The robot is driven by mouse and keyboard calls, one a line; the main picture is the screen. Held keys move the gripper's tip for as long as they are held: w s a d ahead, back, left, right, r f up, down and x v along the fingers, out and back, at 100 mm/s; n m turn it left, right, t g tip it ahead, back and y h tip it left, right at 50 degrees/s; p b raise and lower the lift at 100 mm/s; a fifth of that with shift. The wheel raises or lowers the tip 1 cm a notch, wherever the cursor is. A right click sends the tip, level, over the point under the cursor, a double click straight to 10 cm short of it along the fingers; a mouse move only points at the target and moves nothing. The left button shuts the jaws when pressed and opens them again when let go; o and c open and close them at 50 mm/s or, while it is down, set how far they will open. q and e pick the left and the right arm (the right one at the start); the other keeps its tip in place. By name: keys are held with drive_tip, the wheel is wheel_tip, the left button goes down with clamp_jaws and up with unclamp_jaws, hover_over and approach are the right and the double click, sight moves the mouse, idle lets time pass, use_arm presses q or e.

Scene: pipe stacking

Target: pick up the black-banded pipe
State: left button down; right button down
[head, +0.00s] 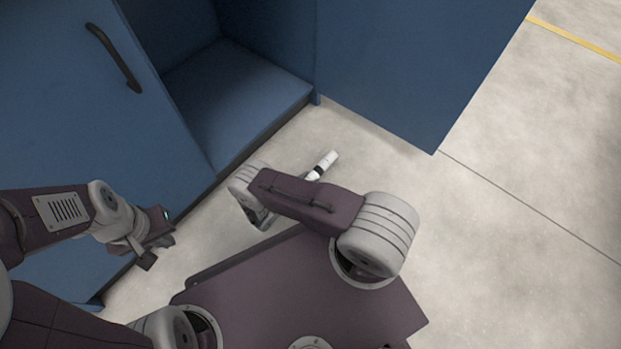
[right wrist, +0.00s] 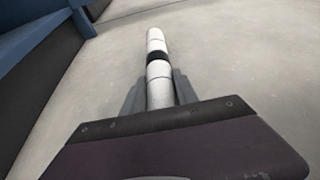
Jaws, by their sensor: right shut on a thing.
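The black-banded pipe shows in the right wrist view (right wrist: 156,42) as a white cylinder with a dark band, pointing away from the camera. My right gripper (right wrist: 159,90) is shut on it, one finger on each side. In the head view the pipe's white far end and dark band (head: 325,163) show past my right arm, which hides its near part and the grip. I cannot tell whether the pipe touches the floor. My left gripper (head: 147,258) hangs apart from the pipe at the left, and its finger opening is unclear.
A blue cabinet (head: 380,70) stands along the back with an open, empty-looking compartment (head: 235,95). A blue panel with a dark handle (head: 115,58) is at the left. Bare concrete floor (head: 500,200) lies free at the right, with a yellow line far off.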

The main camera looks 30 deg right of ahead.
drive_tip(key=r+p, duration=0.1)
drive_tip(key=d+r+p, duration=0.1)
drive_tip(key=r+p, duration=0.2)
drive_tip(key=r, duration=0.1)
drive_tip(key=shift+s+d+r, duration=0.1)
drive_tip(key=shift+d, duration=0.15)
drive_tip(key=d+r+p, duration=0.5)
drive_tip(key=d+p, duration=0.2)
drive_tip(key=d, duration=0.3)
drive_tip(key=shift+s, duration=0.45)
drive_tip(key=shift+d, duration=0.1)
